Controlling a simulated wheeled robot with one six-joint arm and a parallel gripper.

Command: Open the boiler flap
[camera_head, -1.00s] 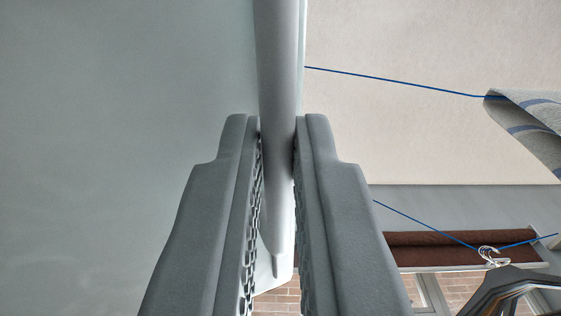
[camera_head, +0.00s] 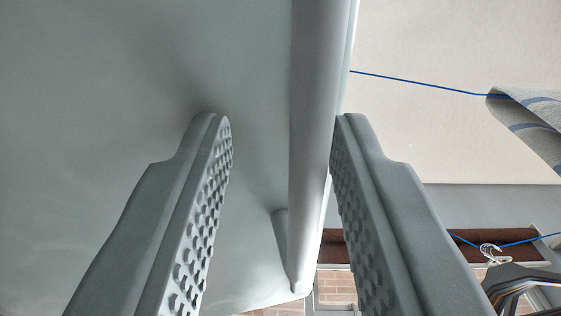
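The flap is a large pale grey-green panel (camera_head: 120,70) that fills the left of the view. A long grey bar-like handle (camera_head: 314,120) runs along its right edge, from the top down to a rounded lower end. My gripper (camera_head: 281,122) is open, with its two ridged fingers wide apart. The handle lies between the fingers, close to the right finger and well clear of the left one. Whether the right fingertip touches the handle I cannot tell.
A blue line (camera_head: 420,84) runs right from behind the panel to a striped cloth (camera_head: 530,115). Lower right are a clothes hanger hook (camera_head: 491,252), a brown rolled blind (camera_head: 480,242) and a window. A plain beige surface (camera_head: 450,40) lies behind.

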